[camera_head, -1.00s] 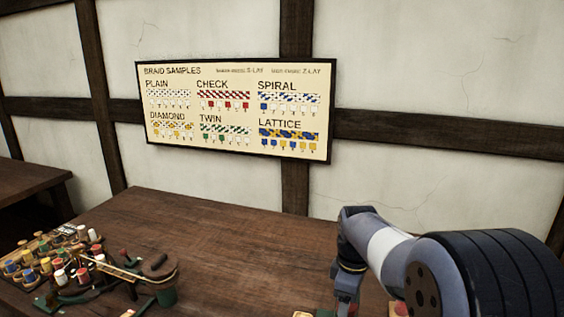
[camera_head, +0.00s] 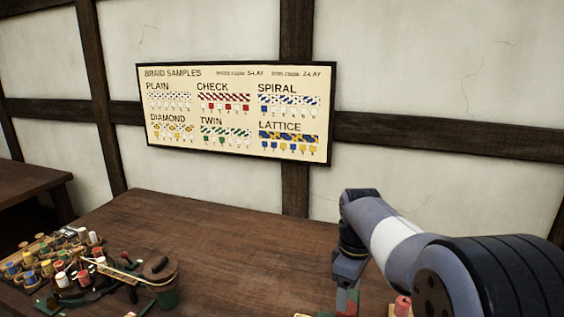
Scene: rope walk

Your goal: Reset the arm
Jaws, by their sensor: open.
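My arm reaches in from the right, with its wrist bent downward over the right part of the wooden table (camera_head: 245,240). My gripper (camera_head: 347,284) points down near the bottom edge of the picture. Its jaws are small here and I see nothing held between them. A red and green thing (camera_head: 346,302) shows just below or behind the gripper; I cannot tell whether they touch.
A pink spool (camera_head: 403,305) stands right of my gripper. A braid samples board (camera_head: 236,112) hangs on the wall. The table's middle is clear.

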